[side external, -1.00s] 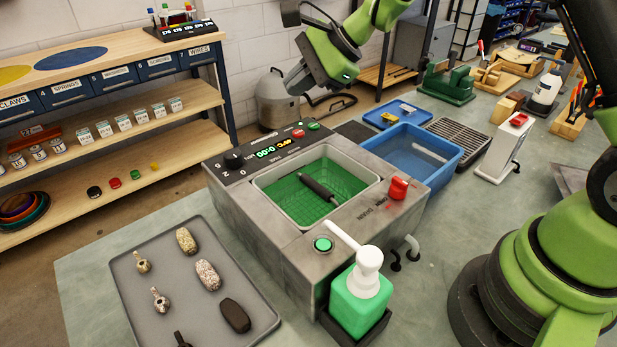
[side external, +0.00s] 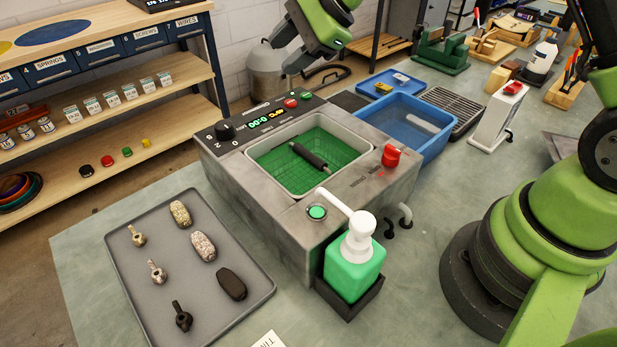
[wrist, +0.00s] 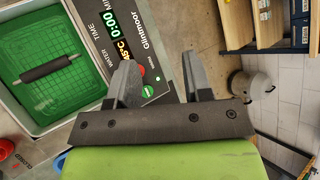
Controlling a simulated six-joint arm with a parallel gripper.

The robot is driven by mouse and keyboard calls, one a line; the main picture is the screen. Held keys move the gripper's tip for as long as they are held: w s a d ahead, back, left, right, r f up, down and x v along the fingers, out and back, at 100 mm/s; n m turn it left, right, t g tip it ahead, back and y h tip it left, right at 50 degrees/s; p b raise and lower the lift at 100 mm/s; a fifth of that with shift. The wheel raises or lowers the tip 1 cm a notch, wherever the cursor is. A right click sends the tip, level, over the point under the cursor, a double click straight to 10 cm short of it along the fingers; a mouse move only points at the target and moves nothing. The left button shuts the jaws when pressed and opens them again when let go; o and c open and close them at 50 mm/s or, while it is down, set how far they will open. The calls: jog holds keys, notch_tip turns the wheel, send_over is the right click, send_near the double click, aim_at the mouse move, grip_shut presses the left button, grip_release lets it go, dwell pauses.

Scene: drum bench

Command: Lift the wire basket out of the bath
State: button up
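The wire basket (side external: 281,172) sits down in the green liquid of the bath (side external: 262,197). Its black handle (side external: 308,157) stands above the liquid and runs across the middle. In the wrist view the basket's mesh (wrist: 50,93) and handle (wrist: 48,68) show at the left. My gripper (wrist: 160,78) is open and empty, with its two fingers well apart. It is up beyond the bath's far side, over the control panel edge in the wrist view, away from the handle.
A green soap bottle (side external: 355,268) with a white pump stands at the bath's near corner. A red knob (side external: 391,155) sticks up from its right top. The display (side external: 272,120) reads 0:00.

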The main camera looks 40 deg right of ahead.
aim_at(306, 151)
jog(key=s+a+n+g, duration=0.1)
jog(key=a+n, duration=0.1)
jog(key=s+a+f+n+g, duration=0.1)
jog(key=a+n, duration=0.1)
jog(key=s+a+n+g, duration=0.1)
jog(key=s+a+n, duration=0.1)
jog(key=shift+s+f+g, duration=0.1)
jog(key=shift+f+g, duration=0.1)
jog(key=shift+g, duration=0.2)
jog(key=s+f+n+g+h, duration=0.1)
jog(key=s+n+h, duration=0.1)
jog(key=n, duration=0.2)
jog(key=s+f+n+g+h, duration=0.1)
jog(key=s+f+n+h, duration=0.1)
jog(key=n+h, duration=0.1)
jog(key=s+f+n+g+h, duration=0.1)
jog(key=s+f+n+h, duration=0.1)
jog(key=n, duration=0.3)
jog(key=shift+s+a+f+n+h, duration=0.1)
jog(key=shift+s+a+n+h, duration=0.2)
jog(key=shift+h, duration=0.4)
jog(key=f, duration=0.3)
jog(key=d+f, duration=0.1)
jog(key=f, duration=0.1)
jog(key=shift+w+f, duration=0.2)
jog(key=shift+f, duration=0.15)
jog(key=shift+c, duration=0.3)
grip_shut()
